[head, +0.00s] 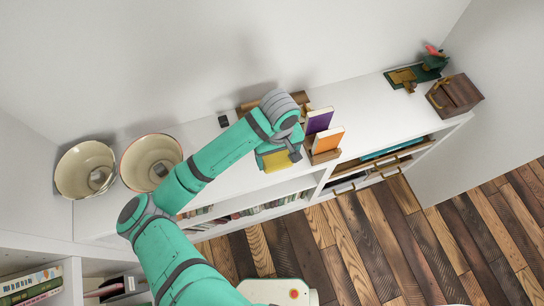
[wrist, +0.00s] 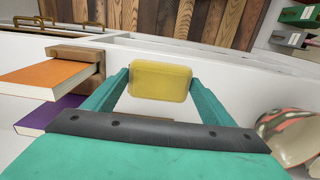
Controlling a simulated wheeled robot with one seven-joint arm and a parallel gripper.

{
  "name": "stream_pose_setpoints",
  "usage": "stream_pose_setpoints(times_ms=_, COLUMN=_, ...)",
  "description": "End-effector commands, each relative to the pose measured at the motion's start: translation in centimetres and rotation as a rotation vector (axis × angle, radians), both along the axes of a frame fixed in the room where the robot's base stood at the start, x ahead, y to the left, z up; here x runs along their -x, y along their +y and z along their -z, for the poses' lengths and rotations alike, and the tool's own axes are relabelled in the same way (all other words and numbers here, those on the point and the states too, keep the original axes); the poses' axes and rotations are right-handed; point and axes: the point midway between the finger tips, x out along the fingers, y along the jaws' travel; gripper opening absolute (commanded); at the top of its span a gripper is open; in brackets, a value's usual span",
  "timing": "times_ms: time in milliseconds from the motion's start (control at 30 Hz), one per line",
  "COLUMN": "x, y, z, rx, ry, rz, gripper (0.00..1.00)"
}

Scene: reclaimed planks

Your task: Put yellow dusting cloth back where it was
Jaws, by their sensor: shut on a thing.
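The yellow dusting cloth (head: 277,161) is a small folded pad over the white shelf top, near its front edge. In the wrist view the cloth (wrist: 160,81) sits between the two teal fingers. My gripper (head: 279,156) is shut on it, and it also shows in the wrist view (wrist: 160,90). I cannot tell whether the cloth touches the shelf top or hangs just above it. My arm hides part of the shelf top behind the cloth.
A wooden book holder with an orange book (head: 328,140) and a purple book (head: 318,121) stands close to the right of my gripper. Two bowls (head: 86,169) (head: 150,160) stand at the left. A wooden box (head: 455,95) is at the far right.

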Motion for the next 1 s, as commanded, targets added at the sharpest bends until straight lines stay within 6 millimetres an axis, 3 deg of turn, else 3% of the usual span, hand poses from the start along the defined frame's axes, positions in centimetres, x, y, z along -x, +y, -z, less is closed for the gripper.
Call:
stream_pose_setpoints(times_ms=200, x=-2.7, y=1.8, z=3.5, rx=-0.003, ry=0.002, rz=-0.001, gripper=0.56)
stream_pose_setpoints(times_ms=367, x=-3.9, y=2.4, z=5.2, rx=-0.002, ry=0.001, rz=0.003, gripper=0.56)
stream_pose_setpoints(times_ms=567, x=-4.7, y=3.3, z=6.3, rx=-0.002, ry=0.001, rz=-0.005, gripper=0.56)
stream_pose_setpoints(times_ms=700, x=-4.6, y=3.8, z=8.3, rx=-0.002, ry=0.001, rz=-0.013, gripper=0.56)
stream_pose_setpoints(times_ms=1000, x=-4.6, y=2.8, z=9.3, rx=0.000, ry=0.000, rz=0.004, gripper=0.56)
